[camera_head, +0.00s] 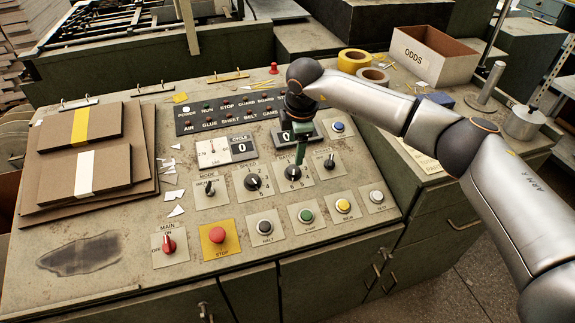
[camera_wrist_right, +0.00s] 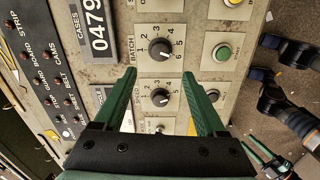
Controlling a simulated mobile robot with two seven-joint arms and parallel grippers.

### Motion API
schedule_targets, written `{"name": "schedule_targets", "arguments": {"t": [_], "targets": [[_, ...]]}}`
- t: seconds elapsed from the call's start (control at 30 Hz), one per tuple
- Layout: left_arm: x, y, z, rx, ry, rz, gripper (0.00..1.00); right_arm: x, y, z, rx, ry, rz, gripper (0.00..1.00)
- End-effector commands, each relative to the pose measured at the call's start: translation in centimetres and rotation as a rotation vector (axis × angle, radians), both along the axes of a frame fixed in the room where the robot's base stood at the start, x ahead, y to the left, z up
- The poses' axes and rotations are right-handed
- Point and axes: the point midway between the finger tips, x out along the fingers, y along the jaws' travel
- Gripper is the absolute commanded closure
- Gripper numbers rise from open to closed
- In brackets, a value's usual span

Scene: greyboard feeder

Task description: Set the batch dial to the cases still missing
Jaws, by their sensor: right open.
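The batch dial (camera_head: 293,172) is a black knob on a pale plate with numbers around it. It also shows in the right wrist view (camera_wrist_right: 160,49), labelled BATCH; I cannot surely read its setting. My right gripper (camera_head: 300,161) is open and empty above the panel near this dial. In the wrist view its green fingers (camera_wrist_right: 158,74) are spread, with the tips either side of the gap between the batch dial and the speed dial (camera_wrist_right: 160,97). The CASES counter (camera_wrist_right: 97,29) reads 0479; in the head view my gripper partly hides it.
Other knobs and buttons surround the dial, including a green button (camera_head: 306,215) and a red STOP button (camera_head: 217,235). The CYCLE counter (camera_head: 241,147) reads 0. Stacked boards (camera_head: 145,165) lie at left. An ODDS box (camera_head: 455,62) and tape rolls (camera_head: 353,57) stand behind my right arm.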

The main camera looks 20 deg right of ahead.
Motion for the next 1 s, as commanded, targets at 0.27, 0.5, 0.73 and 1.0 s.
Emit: {"name": "schedule_targets", "arguments": {"t": [0.27, 0.5, 0.73, 1.0], "targets": [[0.0, 0.0, 0.5, 0.0, 0.0, 0.0, 0.5, 1.3, 0.1, -5.9, 0.002, 0.004, 0.001, 0.27], [0.0, 0.0, 0.2, 0.0, 0.0, 0.0, 0.5, 2.2, 0.1, -9.0, 0.004, 0.002, 0.004, 0.27], [0.0, 0.0, 0.2, 0.0, 0.0, 0.0, 0.5, 2.4, 0.0, -9.8, 0.004, 0.001, 0.005, 0.27], [0.0, 0.0, 0.2, -0.001, 0.0, 0.001, 0.5, 2.4, 0.0, -9.8, 0.004, 0.001, 0.005, 0.3]]}}
